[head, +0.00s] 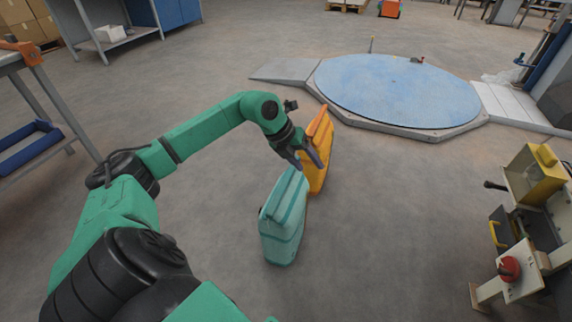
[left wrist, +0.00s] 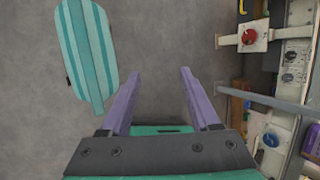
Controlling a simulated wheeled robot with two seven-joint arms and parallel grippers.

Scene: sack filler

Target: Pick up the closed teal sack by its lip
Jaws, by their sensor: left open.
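The teal sack (head: 284,222) stands on the floor in the middle of the head view, with paler and darker teal stripes. It also shows in the left wrist view (left wrist: 86,50), to the left of the fingers and apart from them. My left gripper (head: 306,163) is open and empty, just above and beyond the sack's upper end in the head view. Its two purple fingers (left wrist: 159,75) are spread in the left wrist view, with bare floor between them. I cannot make out the sack's lip clearly. My right gripper is not in view.
An orange sack (head: 318,150) stands right behind the teal one, partly hidden by my gripper. A blue round turntable (head: 400,90) lies at the back. A machine with a red button (head: 509,268) stands at right. The floor left of the sacks is clear.

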